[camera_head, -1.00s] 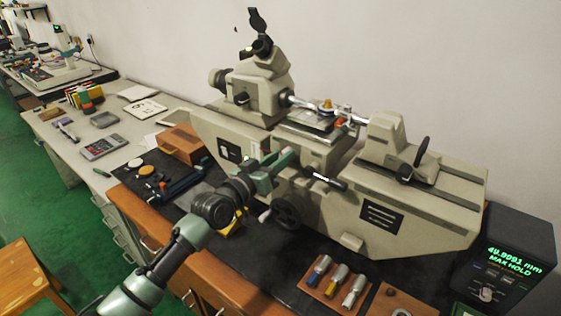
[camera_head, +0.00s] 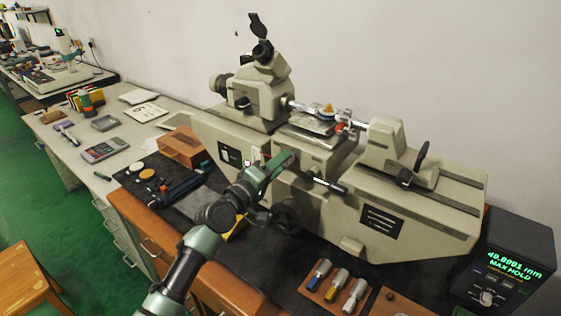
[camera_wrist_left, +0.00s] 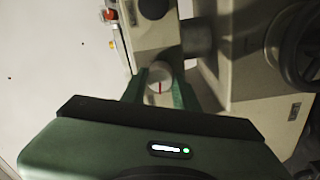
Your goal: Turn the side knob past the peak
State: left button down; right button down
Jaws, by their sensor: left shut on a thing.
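The side knob (camera_wrist_left: 160,84) shows in the left wrist view as a pale round end with a red line across it. It sits between the two green fingers of my left gripper (camera_wrist_left: 159,92), which is shut on it. In the head view my left gripper (camera_head: 284,160) reaches the near side of the beige measuring machine (camera_head: 330,215), and its fingers hide the knob there. The readout box (camera_head: 508,262) at the right shows green digits that look like 49.9981 mm, with MAX HOLD below. My right gripper is not in view.
A black handwheel (camera_head: 286,218) and a black-gripped lever (camera_head: 328,184) are close to my left gripper. A wooden block with several coloured-handled tools (camera_head: 337,284) lies in front of the machine. A wooden box (camera_head: 182,147) stands to the left.

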pick_arm(q)
jog(key=shift+n+p, duration=0.3)
jog(key=shift+n, duration=0.9)
jog(key=c, duration=1.1)
grip_release()
jog(key=shift+s+a+f, duration=0.1)
jog(key=b+v, duration=0.1)
jog(key=v, duration=0.6)
jog(key=shift+s+a, duration=0.2)
